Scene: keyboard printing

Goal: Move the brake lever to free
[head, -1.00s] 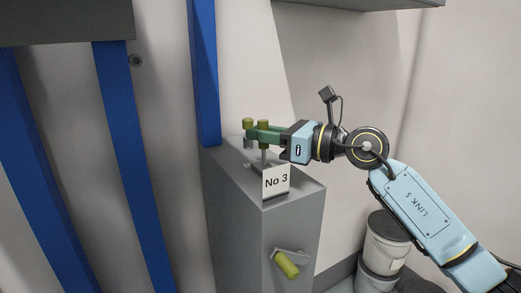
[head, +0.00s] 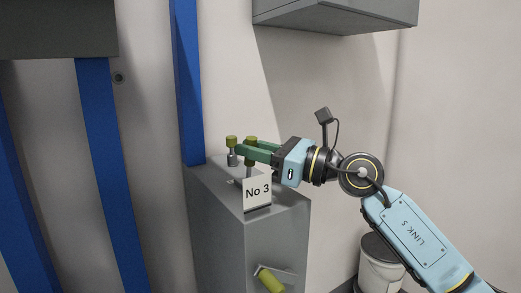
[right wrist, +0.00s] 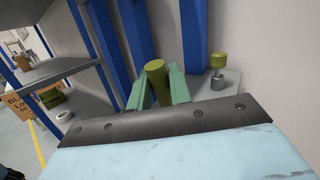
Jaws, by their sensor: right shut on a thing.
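A grey cabinet (head: 250,243) carries a "No 3" sign (head: 257,191) on its top. A lever with an olive-green knob (right wrist: 157,80) and a thin grey shaft (head: 249,172) rises behind the sign. My right gripper (head: 252,151) reaches in from the right, its green fingers shut on this lever just below the top of its knob. The fingers hide part of the knob in the head view. The right wrist view shows the knob between both fingers. I cannot read which lever is the brake. My left gripper is not in view.
A short grey post with an olive knob (head: 231,142) stands just left of my fingertips. Another olive handle (head: 270,281) is on the cabinet front. Blue posts (head: 187,80) rise beside the cabinet. A grey box (head: 335,14) overhangs above. A bucket (head: 381,262) stands at the right.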

